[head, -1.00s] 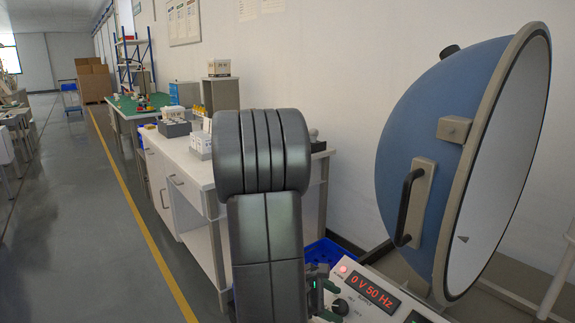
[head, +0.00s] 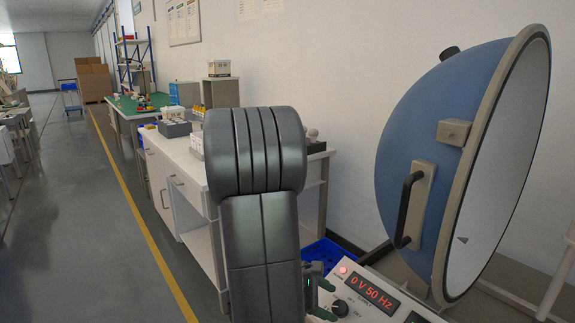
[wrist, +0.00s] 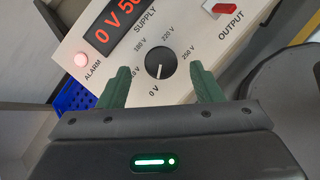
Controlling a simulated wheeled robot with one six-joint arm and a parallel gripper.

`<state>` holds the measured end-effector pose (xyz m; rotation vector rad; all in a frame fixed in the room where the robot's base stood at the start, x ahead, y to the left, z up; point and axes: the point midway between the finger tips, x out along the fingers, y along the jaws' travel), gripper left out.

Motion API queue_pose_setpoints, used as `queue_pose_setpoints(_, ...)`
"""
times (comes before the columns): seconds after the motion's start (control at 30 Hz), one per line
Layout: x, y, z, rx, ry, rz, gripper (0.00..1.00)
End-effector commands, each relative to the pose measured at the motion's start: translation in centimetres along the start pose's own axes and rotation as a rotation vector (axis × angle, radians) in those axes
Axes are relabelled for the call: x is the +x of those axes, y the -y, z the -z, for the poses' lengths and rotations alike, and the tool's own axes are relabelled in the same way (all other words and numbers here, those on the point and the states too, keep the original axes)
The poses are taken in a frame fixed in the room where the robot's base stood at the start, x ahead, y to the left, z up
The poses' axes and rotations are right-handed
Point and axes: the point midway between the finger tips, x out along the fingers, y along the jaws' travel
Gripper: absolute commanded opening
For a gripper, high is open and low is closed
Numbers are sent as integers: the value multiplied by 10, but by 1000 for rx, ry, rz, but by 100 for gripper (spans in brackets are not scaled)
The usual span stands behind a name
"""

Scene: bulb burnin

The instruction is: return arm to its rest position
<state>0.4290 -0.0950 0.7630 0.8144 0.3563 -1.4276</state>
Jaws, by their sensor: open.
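My gripper (wrist: 157,88) is open and empty in the wrist view, its two green fingers apart. Between and beyond the fingertips is the black supply knob (wrist: 160,64), with its white mark toward 0 V; whether the fingers clear it in depth is hard to tell. In the head view my gripper (head: 322,299) shows at the bottom, partly hidden behind my grey arm (head: 258,190), beside the supply panel (head: 385,312). The red display (head: 374,291) reads 0 V 50 Hz, and the alarm lamp (head: 343,271) glows pink-red.
A large blue hemisphere (head: 410,120) with a white open face stands at the right, its black handle (head: 407,208) toward me. A white workbench (head: 190,165) with trays stands behind my arm. A blue crate (head: 322,250) sits low beside it. The aisle floor (head: 75,210) at left is clear.

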Motion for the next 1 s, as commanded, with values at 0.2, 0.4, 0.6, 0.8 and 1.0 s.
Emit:
queue_pose_setpoints(0.2, -37, -1, -1, -1, -2, -4, 59)
queue_pose_setpoints(0.4, -68, -1, -1, -1, -3, -4, 59)
queue_pose_setpoints(0.6, -97, -1, 0, -1, -3, -3, 59)
queue_pose_setpoints(0.8, -81, 2, 1, 0, 3, 6, 59)
queue_pose_setpoints(1.0, -50, 2, 1, 0, 3, 5, 59)
